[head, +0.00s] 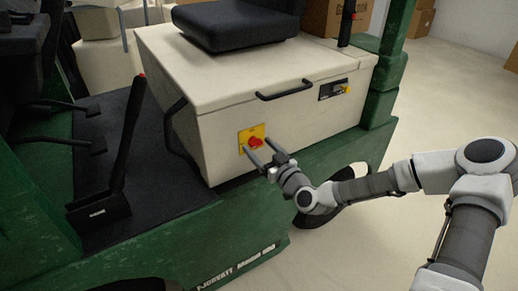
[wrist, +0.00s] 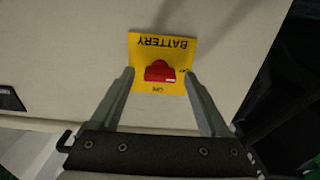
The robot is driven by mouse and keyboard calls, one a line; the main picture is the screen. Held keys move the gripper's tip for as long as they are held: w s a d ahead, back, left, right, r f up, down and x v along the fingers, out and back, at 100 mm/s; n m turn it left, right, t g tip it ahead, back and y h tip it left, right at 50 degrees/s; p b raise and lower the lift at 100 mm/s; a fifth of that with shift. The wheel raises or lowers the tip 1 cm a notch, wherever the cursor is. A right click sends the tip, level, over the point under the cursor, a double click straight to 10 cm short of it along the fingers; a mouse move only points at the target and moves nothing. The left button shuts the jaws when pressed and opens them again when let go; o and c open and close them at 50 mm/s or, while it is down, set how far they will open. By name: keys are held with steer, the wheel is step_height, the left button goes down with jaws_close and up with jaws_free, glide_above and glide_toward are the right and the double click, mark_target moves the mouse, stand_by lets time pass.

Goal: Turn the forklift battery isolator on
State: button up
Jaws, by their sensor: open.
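The battery isolator is a red rotary knob (head: 255,141) on a yellow plate (head: 245,134) on the cream side panel of the green forklift. In the wrist view the red knob (wrist: 160,71) sits on the yellow plate (wrist: 178,50), which reads "BATTERY" upside down. The other small lettering on the plate is too small to read surely. My gripper (head: 257,149) is open in front of the plate. In the wrist view my gripper (wrist: 160,78) has one finger on each side of the knob, with gaps to it. I cannot tell how far the fingertips are from the panel.
A black handle (head: 285,90) and a small black panel with a yellow part (head: 335,89) are on the cream cover. A black seat (head: 238,22) is on top. A black lever (head: 125,145) stands at the left. Open floor (head: 450,95) lies to the right.

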steer(key=shift+w+a, duration=0.2)
steer(key=shift+w, duration=0.15)
jaws_close()
